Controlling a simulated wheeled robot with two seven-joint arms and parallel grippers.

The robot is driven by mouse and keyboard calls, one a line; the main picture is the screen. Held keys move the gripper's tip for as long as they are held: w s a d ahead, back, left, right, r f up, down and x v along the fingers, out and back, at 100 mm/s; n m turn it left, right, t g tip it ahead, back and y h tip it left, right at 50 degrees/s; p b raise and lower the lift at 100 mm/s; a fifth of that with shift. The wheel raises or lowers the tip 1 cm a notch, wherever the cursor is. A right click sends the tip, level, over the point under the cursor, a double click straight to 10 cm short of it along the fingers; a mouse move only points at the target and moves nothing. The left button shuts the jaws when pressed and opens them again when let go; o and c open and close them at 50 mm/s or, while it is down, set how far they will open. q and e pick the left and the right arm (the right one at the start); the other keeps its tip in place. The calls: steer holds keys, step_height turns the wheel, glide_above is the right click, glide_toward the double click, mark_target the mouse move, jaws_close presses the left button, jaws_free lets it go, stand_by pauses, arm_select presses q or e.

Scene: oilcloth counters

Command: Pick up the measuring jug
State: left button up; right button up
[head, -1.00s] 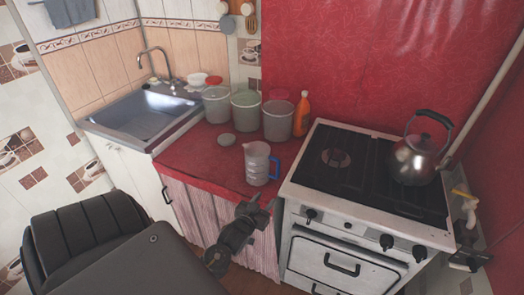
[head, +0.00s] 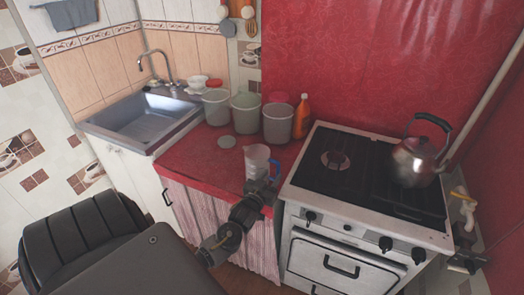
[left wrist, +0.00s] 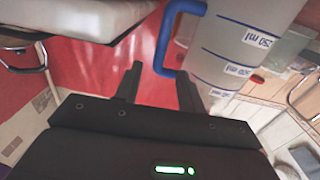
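The measuring jug (head: 256,158) is clear-grey with a blue handle and stands upright on the red counter, left of the stove. In the left wrist view the jug (left wrist: 235,50) shows its blue-and-white volume labels. My left gripper (head: 262,184) is at the jug's near side, low by the handle, and hides part of the jug in the head view. In the left wrist view my left gripper (left wrist: 160,88) is open, its two fingers apart, with the lower bend of the blue handle between their tips. Whether they touch it I cannot tell. My right gripper does not show.
Several grey canisters (head: 247,115) and an orange bottle (head: 301,116) stand behind the jug. The stove (head: 368,185), with a kettle (head: 414,162), is close on the right. The sink (head: 148,120) is at the left.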

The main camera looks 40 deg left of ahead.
mark_target(277, 168)
arm_select(q)
steer(key=p+x, duration=0.1)
steer(key=x, duration=0.4)
steer(key=shift+d, duration=0.1)
jaws_close()
stand_by(1.2)
steer(key=shift+r, duration=0.1)
